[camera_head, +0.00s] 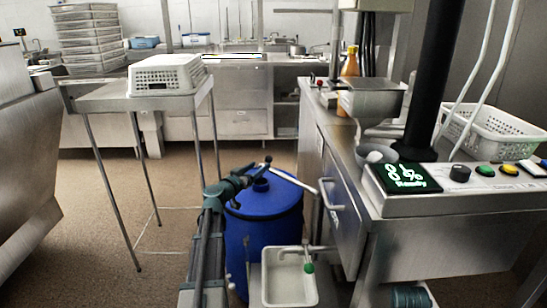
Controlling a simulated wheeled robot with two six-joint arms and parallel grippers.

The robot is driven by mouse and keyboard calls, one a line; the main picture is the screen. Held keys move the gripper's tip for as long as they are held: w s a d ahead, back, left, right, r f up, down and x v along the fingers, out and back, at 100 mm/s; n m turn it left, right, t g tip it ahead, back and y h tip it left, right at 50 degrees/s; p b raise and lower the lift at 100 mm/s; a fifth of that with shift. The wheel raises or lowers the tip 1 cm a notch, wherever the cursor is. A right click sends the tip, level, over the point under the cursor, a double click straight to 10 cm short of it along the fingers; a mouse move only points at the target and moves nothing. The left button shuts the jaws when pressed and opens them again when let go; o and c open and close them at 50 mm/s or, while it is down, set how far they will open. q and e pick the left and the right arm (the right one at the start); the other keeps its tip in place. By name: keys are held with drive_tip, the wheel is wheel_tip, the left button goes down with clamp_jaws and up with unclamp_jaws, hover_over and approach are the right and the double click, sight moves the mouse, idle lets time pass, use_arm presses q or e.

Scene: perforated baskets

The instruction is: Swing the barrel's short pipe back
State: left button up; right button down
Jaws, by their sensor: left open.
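The blue barrel (268,222) stands on the floor left of the steel counter, with a dark round opening on its lid. A thin pale pipe (295,181) slants over the lid from near my gripper down to the right. My left arm comes up from the bottom, partly in front of the barrel. My left gripper (264,165) is open at the far side of the lid, close to the pipe's upper end; I cannot tell whether they touch. A short grey metal pipe (296,249) with a green tip sits low in front of the barrel. My right gripper is not in view.
A white bin (288,279) stands below the green-tipped pipe. The steel counter (345,145) with a control panel (450,187) closes off the right. A steel table (105,100) carries an upturned white basket (166,75) at left. The floor between table and barrel is clear.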

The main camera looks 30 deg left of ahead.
use_arm(q)
drive_tip(key=w, duration=1)
drive_tip(key=shift+w+d, duration=0.25)
drive_tip(key=shift+w, duration=0.05)
clamp_jaws()
idle(1.0)
